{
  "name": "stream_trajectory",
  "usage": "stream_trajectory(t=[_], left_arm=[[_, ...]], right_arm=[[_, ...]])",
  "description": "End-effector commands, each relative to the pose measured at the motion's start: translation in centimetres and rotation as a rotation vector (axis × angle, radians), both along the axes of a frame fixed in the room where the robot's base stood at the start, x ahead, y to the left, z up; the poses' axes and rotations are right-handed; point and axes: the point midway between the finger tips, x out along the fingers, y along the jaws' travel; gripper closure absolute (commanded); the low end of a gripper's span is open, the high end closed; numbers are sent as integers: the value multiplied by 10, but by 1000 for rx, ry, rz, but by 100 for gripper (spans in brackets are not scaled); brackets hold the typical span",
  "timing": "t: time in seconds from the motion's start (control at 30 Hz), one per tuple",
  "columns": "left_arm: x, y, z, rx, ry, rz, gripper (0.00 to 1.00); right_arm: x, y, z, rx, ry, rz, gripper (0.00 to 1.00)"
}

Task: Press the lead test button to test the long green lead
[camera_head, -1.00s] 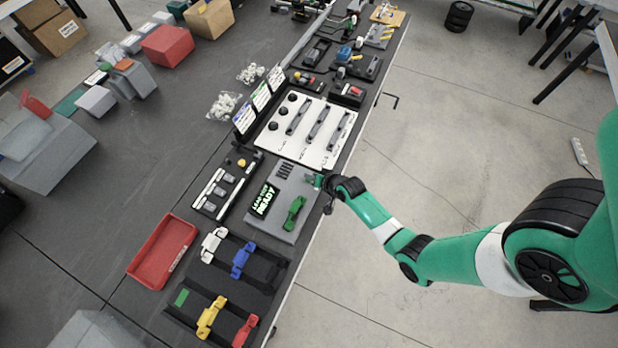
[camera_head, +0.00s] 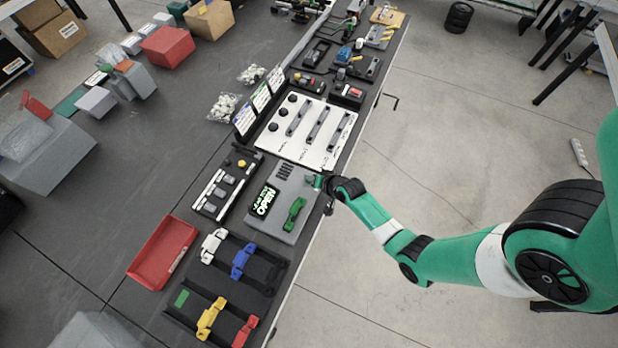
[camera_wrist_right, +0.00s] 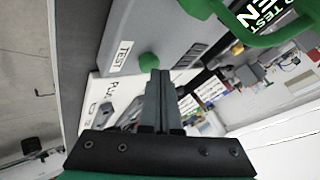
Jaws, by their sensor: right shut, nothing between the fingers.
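The grey lead tester (camera_head: 285,225) lies near the table's right edge. Its black display (camera_head: 264,200) shows green text that seems to read "OPEN". A green lead (camera_head: 295,213) lies on the tester; part of it shows in the wrist view (camera_wrist_right: 262,38). The green round test button (camera_wrist_right: 148,62) sits beside a "TEST" label in the wrist view. My right gripper (camera_head: 318,182) is at the tester's upper right edge, shut and empty. Its fingertips (camera_wrist_right: 159,76) are right at the button; I cannot tell whether they touch it. My left gripper is not in view.
Dark racks hold white (camera_head: 213,245), blue (camera_head: 242,262), yellow (camera_head: 210,318) and red (camera_head: 245,331) leads. A red tray (camera_head: 163,252) lies left of them. A white slider panel (camera_head: 306,132) lies beyond the tester. Open floor is to the right.

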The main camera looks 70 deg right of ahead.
Motion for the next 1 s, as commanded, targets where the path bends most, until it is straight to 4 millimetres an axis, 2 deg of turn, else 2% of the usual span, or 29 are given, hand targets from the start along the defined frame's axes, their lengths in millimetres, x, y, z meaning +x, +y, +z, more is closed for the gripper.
stream_trajectory(t=[0.13, 0.57, 1.0], left_arm=[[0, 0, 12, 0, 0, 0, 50], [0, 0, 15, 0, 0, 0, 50], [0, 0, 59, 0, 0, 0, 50]], right_arm=[[0, 0, 12, 1, 0, 1, 100], [0, 0, 15, 0, 0, 0, 100], [0, 0, 59, 0, 0, 0, 100]])
